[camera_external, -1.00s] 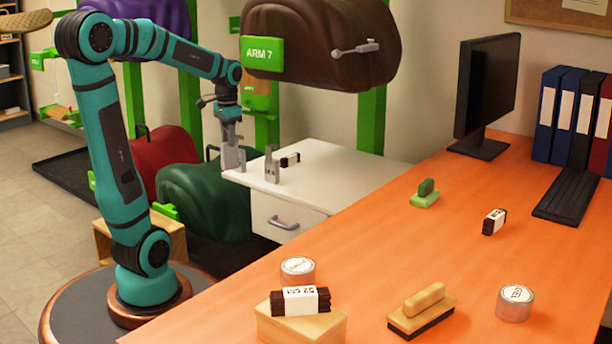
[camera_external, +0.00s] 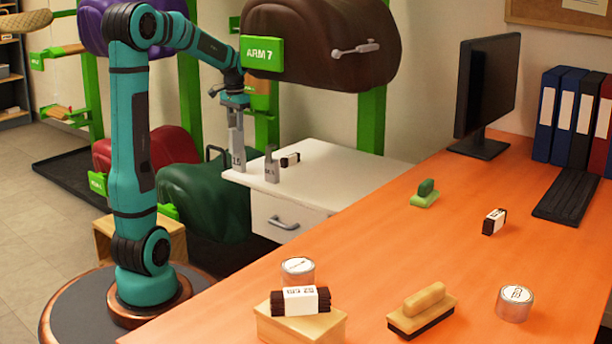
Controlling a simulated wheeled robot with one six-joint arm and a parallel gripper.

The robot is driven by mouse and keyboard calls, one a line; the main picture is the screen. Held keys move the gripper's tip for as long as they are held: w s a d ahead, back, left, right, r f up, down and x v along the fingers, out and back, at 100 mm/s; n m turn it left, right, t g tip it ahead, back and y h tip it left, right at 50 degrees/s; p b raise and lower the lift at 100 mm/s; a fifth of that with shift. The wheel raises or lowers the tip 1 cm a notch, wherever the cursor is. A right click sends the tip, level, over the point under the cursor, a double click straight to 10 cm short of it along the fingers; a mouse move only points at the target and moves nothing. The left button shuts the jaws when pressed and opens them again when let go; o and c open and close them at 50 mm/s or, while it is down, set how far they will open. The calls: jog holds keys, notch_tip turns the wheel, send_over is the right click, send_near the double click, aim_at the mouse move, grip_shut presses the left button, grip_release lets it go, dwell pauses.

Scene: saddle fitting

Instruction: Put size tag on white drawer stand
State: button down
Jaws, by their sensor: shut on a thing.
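The white drawer stand (camera_external: 330,170) stands beside the orange desk, with a handled drawer in its front. My gripper (camera_external: 237,143) is over the stand's left end, pointing down, and is shut on a grey size tag (camera_external: 239,160) with dark marking. The tag is upright, its lower end close to the stand top; I cannot tell whether it touches. Another grey upright tag (camera_external: 272,168) stands on the stand top just to the right. The fingertips and the held tag blend together in grey.
A green saddle (camera_external: 200,195) is left of the stand, and a brown saddle (camera_external: 325,45) hangs above. The stand's right part is clear. The desk (camera_external: 400,250) holds tins, brushes and a monitor.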

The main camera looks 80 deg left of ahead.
jog(key=w+a+f+n, duration=0.15)
jog(key=w+a, duration=0.25)
jog(key=a, duration=0.6)
notch_tip(320, 180, down, 11)
jog(key=shift+d, duration=0.2)
jog(key=shift+f+m, duration=0.15)
jog(key=shift+m, duration=0.1)
jog(key=shift+d+f, duration=0.1)
jog(key=shift+f, duration=0.05)
jog(key=c, duration=1.3)
grip_release()
jog(key=shift+f, duration=0.2)
jog(key=o, duration=0.3)
jog(key=shift+r, duration=0.2)
jog(key=shift+w, duration=0.1)
